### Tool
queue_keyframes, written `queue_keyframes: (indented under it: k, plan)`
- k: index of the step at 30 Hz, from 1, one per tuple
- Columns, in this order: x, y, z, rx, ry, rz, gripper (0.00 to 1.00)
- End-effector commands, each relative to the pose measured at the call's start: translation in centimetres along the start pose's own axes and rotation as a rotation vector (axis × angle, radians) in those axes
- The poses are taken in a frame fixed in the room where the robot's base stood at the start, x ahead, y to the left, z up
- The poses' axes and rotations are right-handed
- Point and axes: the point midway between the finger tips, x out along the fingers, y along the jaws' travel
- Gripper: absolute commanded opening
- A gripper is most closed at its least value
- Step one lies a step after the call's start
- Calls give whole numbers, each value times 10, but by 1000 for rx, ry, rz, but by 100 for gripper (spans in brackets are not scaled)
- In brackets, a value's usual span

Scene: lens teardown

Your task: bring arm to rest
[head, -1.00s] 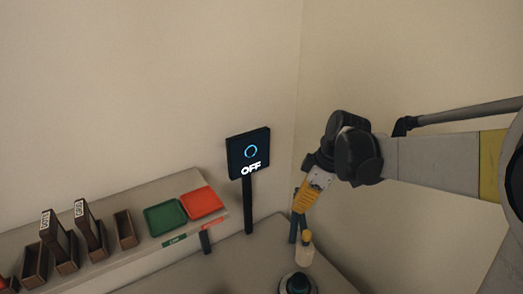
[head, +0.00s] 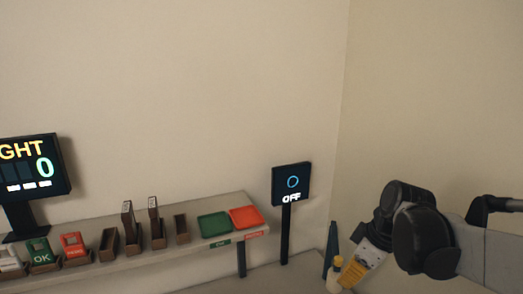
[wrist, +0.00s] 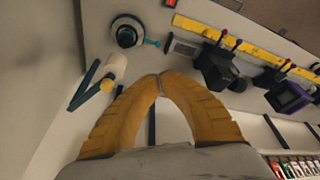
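My gripper (head: 362,268) is at the lower right of the head view, part of my arm, with its yellow fingers pointing down and to the left. In the wrist view my gripper (wrist: 161,77) shows both yellow-orange fingers curving in until their tips meet. I see nothing held between them. A bottle with a pale body and yellow cap (wrist: 116,67) lies beyond the left finger in the wrist view. It stands close to the gripper in the head view (head: 334,275).
A shelf (head: 100,260) along the wall carries small bins, a green tray (head: 214,224) and a red tray (head: 246,216). A screen reading OFF (head: 291,184) stands on a post. The wrist view shows a round dark device (wrist: 127,33), a yellow strip (wrist: 225,36) and several dark devices on the bench.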

Motion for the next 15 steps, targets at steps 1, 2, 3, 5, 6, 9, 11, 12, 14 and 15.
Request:
queue_keyframes:
  k: [1,2,3,5,6,9,11,12,14,15]
  plan:
    - [5,-7,5,32,0,18,0]
    - [6,-11,8,55,-1,30,0]
    - [7,-16,10,86,0,47,0]
    - [9,-24,16,138,4,74,0]
    - [11,-29,20,176,7,95,0]
    - [18,-46,33,285,26,154,0]
    - [26,-58,44,365,46,196,0]
    - [32,-67,52,424,65,226,0]
    - [42,-79,65,515,101,271,0]
    - [48,-85,72,570,126,297,0]
